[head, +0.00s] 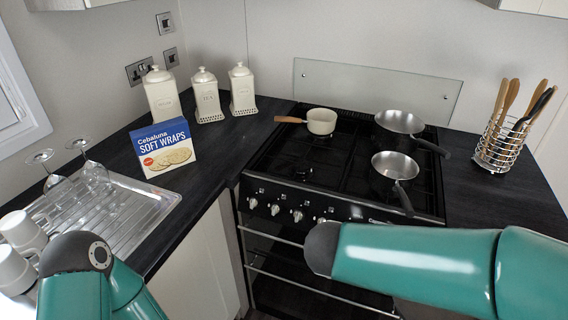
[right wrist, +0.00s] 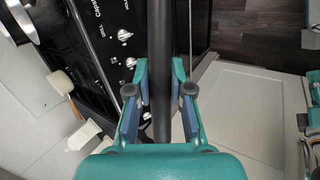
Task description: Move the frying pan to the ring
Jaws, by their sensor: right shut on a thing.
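Two steel pans with dark handles stand on the right of the hob in the head view, a back pan (head: 399,122) and a front pan (head: 394,164). I cannot tell which is the frying pan. A free ring (head: 304,173) shows at the hob's front left. My right gripper (right wrist: 159,88) has its fingers on either side of a dark bar (right wrist: 161,45). One steel pan (right wrist: 18,22) shows apart from the fingers. In the head view my right gripper is hidden; my left gripper is out of view.
A cream pot (head: 321,121) with a wooden handle stands at the hob's back left. A utensil rack (head: 497,150) is on the right counter. A wraps box (head: 164,148), canisters (head: 207,98), glasses and mugs stand left. Cooker knobs (right wrist: 125,35) line the front panel.

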